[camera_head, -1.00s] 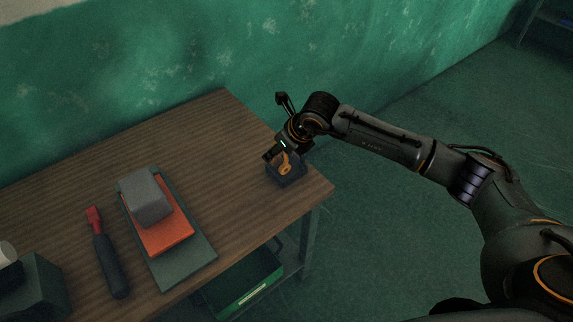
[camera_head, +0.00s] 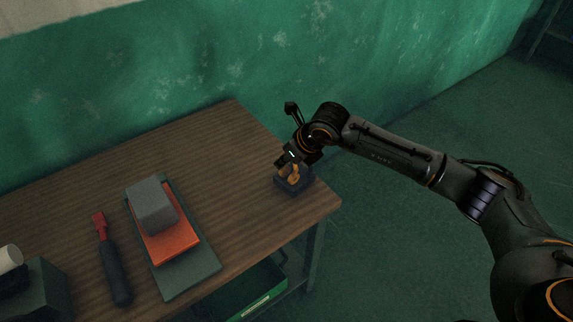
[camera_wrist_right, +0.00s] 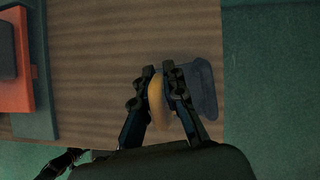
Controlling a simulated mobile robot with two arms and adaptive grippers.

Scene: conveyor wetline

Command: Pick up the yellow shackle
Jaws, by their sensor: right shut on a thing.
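The yellow shackle (camera_head: 294,173) shows at the right end of the wooden table in the head view, just above a small dark block (camera_head: 295,186). My right gripper (camera_head: 287,165) reaches down over it from the right. In the right wrist view the shackle (camera_wrist_right: 158,103) stands between the two fingers of my right gripper (camera_wrist_right: 160,85), which are shut on it. The dark block (camera_wrist_right: 207,90) lies beside and below the fingers there. I cannot tell whether the shackle still touches the block. My left gripper is not in view.
On the wooden table (camera_head: 245,215) stand a grey block (camera_head: 152,204) on an orange slab (camera_head: 172,245) and a dark green board (camera_head: 192,285). A red-and-black tool (camera_head: 112,265) lies left of them. A green bin (camera_head: 255,295) sits below the table.

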